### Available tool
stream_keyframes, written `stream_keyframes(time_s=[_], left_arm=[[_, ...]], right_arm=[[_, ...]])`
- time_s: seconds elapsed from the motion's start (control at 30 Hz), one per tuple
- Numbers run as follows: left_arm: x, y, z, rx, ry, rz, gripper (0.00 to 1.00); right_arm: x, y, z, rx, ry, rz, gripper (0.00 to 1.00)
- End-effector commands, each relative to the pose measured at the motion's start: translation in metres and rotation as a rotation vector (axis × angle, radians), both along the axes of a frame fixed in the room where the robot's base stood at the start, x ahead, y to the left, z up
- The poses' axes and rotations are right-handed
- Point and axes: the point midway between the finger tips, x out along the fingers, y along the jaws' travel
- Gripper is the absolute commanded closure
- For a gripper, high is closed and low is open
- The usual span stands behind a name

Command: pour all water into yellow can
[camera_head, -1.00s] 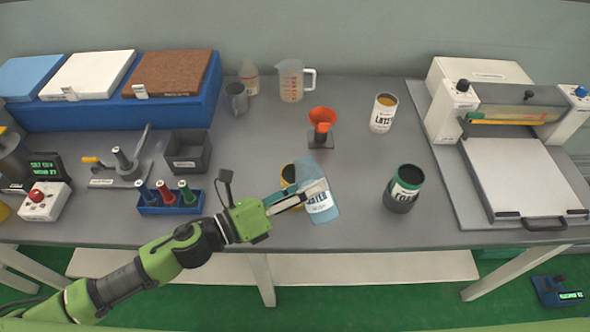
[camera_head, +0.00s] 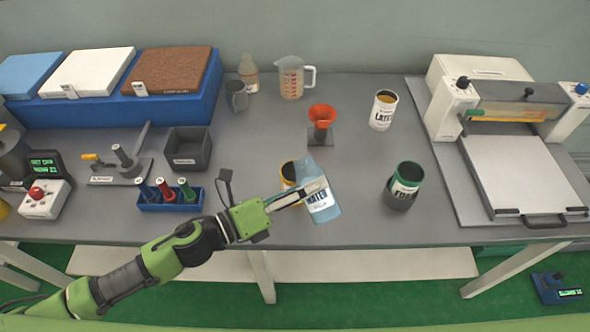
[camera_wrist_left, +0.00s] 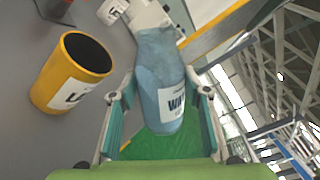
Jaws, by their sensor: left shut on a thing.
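My left gripper (camera_head: 312,193) is shut on the light-blue translucent water container (camera_head: 328,210), which has a white "WATER" label. The container is held tilted, its upper end leaning left in the head view, beside and partly in front of the yellow can (camera_head: 286,174). In the left wrist view the water container (camera_wrist_left: 158,80) sits between the fingers (camera_wrist_left: 160,105). There the yellow can (camera_wrist_left: 85,55) stands upright on the table to the left, apart from the container, its opening dark inside. No stream of water is visible. My right gripper is out of view.
A dark can with a green rim (camera_head: 404,190) stands to the right; a white "LATEX" can (camera_head: 381,112) stands behind. Bare table (camera_head: 355,165) lies between the cans.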

Motion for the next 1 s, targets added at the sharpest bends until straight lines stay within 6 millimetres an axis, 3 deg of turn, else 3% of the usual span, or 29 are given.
stream_keyframes(time_s=[1.0], left_arm=[[-0.001, -0.001, -0.018, -0.068, 0.117, -0.001, 0.83]], right_arm=[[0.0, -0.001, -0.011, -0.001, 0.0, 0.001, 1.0]])
